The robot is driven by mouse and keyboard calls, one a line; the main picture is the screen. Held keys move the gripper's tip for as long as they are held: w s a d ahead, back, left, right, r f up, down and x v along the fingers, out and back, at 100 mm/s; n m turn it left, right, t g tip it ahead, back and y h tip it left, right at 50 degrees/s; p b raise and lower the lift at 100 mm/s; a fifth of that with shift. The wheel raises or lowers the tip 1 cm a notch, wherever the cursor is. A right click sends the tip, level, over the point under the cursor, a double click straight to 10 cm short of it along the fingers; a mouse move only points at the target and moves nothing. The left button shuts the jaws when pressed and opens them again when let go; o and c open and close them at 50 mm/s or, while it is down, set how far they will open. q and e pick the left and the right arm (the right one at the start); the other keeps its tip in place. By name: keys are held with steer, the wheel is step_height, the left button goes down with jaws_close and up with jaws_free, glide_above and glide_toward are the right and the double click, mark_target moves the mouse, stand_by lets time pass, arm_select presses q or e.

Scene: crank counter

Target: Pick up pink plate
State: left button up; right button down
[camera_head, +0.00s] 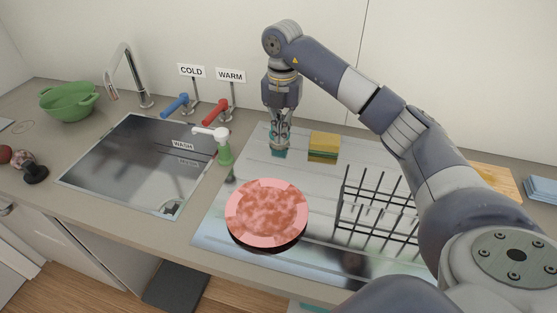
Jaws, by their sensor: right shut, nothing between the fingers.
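The pink plate (267,213) is round with a paler pink rim and mottled reddish-brown stains across its middle. It sits on the shiny drainboard (214,252) near the counter's front edge. My right gripper (279,150) points down behind the plate, just left of the sponge, apart from both. Its fingers are together and hold nothing. My left gripper does not show.
A yellow and green sponge (323,146) lies behind the plate. A dark wire dish rack (375,212) stands to its right. A green soap dispenser (223,150) stands between the plate and the sink (130,165). A green colander (68,101) is at the far left.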

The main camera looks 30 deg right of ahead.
mark_target(282, 166)
step_height(282, 166, down, 10)
steer(key=shift+s+r+p, duration=0.1)
steer(key=shift+r+p, duration=0.1)
steer(key=shift+p, duration=1.05)
steer(key=s+a+p, duration=0.1)
steer(key=s+a, duration=0.1)
steer(key=shift+a+r+p, duration=0.2)
steer(key=shift+a+p, duration=0.1)
steer(key=shift+p, duration=0.05)
steer(key=shift+s+a, duration=0.25)
steer(key=shift+s, duration=0.05)
steer(key=shift+f, duration=0.1)
steer(key=shift+w, duration=0.1)
